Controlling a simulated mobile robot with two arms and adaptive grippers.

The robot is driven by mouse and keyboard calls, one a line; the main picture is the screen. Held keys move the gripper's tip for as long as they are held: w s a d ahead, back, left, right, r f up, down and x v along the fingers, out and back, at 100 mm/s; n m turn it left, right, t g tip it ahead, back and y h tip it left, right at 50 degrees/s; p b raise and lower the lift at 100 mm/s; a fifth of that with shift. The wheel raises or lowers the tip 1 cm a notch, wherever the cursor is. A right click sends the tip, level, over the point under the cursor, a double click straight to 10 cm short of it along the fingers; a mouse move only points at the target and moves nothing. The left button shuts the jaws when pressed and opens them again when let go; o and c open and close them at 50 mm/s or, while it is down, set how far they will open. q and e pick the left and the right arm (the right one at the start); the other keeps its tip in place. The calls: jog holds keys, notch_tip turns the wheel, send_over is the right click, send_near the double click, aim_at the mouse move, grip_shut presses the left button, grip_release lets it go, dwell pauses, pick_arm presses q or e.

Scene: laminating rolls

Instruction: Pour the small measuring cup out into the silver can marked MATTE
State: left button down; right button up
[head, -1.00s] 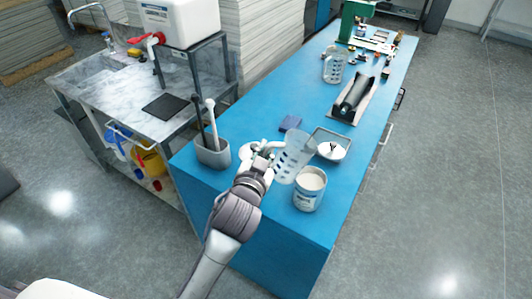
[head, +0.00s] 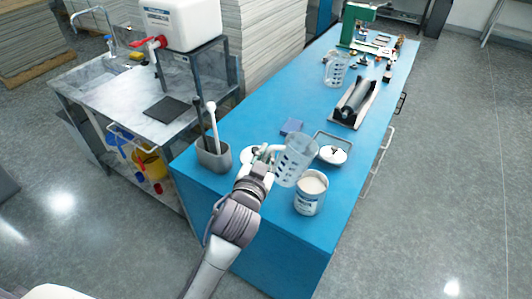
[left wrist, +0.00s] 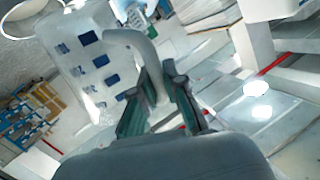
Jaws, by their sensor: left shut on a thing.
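The small measuring cup (head: 296,160) is clear plastic with dark markings. It is tilted, with its mouth toward the upper right in the head view. My left gripper (head: 266,156) is shut on its handle. In the left wrist view the fingers (left wrist: 158,95) close around the pale curved handle, and the cup wall (left wrist: 92,62) shows beside it. The can (head: 311,194), pale with a label too small to read, stands upright at the table's near end, just below the cup in the picture. White material shows inside its open top. The cup's contents cannot be made out. My right gripper is not visible.
A grey holder (head: 214,156) with upright tools stands left of the gripper. A tray with a white item (head: 333,154) lies behind the can. A dark blue block (head: 291,127), a roller in a stand (head: 355,98) and another clear measuring cup (head: 335,69) stand farther back.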

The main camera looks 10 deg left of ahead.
pick_arm(q)
jog(key=shift+w+d+f+n+t+b, duration=0.1)
jog(key=shift+f+n+t+b, duration=0.6)
jog(key=shift+b, duration=1.2)
jog(key=shift+w+d+f+n+t+b, duration=0.15)
jog(key=shift+f+n+b, duration=0.25)
jog(key=shift+f+b, duration=1.1)
jog(key=shift+s+a+r, duration=0.1)
jog(key=shift+a+r, duration=0.05)
jog(key=shift+r, duration=0.25)
notch_tip(320, 180, up, 6)
jog(key=p, duration=0.6)
jog(key=shift+r, duration=0.1)
